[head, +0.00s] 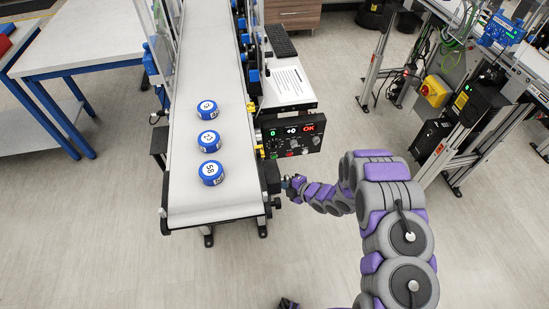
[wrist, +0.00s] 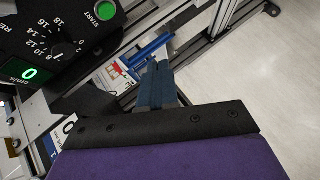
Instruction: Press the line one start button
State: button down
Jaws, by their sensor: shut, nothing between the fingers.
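A round green button marked START (wrist: 105,10) sits on a black control box at the top left of the wrist view. On the same box are a numbered dial (wrist: 61,47) and a green display (wrist: 31,74) reading 0 cm/s. My gripper (wrist: 155,82) is shut and empty, below and right of the button and apart from it. In the head view my gripper (head: 289,183) is beside the near right end of the white conveyor (head: 215,205), below a black panel (head: 292,138) with lit readouts. I cannot read a line number on the box.
Three blue and white round cans (head: 208,139) stand in a row on the belt. A white table (head: 85,35) is at the upper left. Metal frames with a yellow box (head: 435,91) stand at the right. The floor in front is clear.

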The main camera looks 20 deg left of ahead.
aim_at(274, 157)
jog(key=w+a, duration=0.4)
jog(key=w, duration=0.3)
jog(key=shift+w+a, duration=0.2)
